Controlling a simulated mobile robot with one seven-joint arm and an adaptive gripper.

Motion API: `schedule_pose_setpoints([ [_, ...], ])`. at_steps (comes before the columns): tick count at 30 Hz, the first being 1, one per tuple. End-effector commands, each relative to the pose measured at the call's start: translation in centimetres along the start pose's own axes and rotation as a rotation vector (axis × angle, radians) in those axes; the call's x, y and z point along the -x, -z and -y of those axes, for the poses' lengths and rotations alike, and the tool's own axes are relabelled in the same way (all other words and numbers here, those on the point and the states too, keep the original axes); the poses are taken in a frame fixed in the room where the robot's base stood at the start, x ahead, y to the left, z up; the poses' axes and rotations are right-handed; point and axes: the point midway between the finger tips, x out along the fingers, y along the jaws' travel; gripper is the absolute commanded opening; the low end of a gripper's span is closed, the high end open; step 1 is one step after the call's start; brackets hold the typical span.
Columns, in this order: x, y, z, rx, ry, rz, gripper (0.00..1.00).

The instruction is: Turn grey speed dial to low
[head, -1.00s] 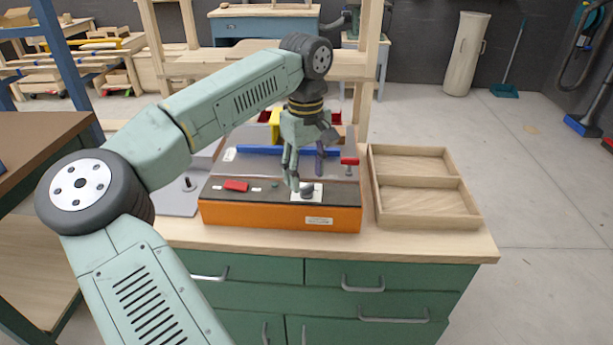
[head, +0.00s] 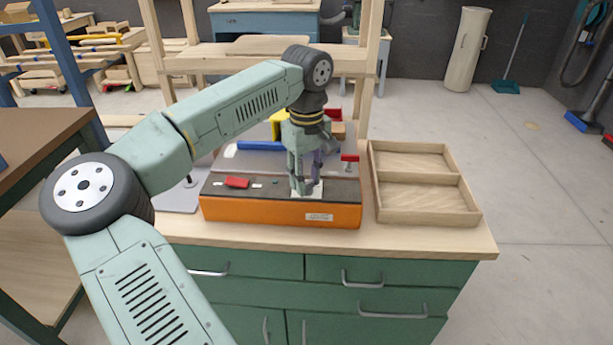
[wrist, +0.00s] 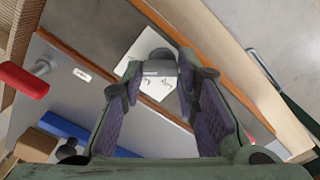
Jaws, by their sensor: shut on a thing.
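The grey speed dial (wrist: 161,63) sits on a white plate (wrist: 135,55) with dark marks, on the front strip of the orange machine (head: 270,211). In the wrist view my gripper (wrist: 160,75) has its fingertips on both sides of the dial, shut on it. In the head view my gripper (head: 304,190) points down onto the white plate, and its fingers hide most of the dial. The marks on the plate are too small to read, so the dial's setting cannot be told.
A red switch (head: 237,182) lies left on the front strip. A red-handled knob (head: 350,158) stands behind, at the right. A blue bar (head: 258,146) crosses the machine top. An empty two-part wooden tray (head: 425,205) stands to the right on the bench.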

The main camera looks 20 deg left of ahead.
Motion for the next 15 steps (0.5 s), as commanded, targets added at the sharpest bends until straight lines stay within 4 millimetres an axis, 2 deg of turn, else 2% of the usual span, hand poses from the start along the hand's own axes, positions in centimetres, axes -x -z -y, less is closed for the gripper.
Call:
schedule_pose_setpoints([
  [8, 0.03, 0.00, -0.03, 0.000, -0.001, 0.000, 0.00],
  [15, -0.01, 0.01, -0.03, 0.021, -0.001, 0.000, 0.00],
])
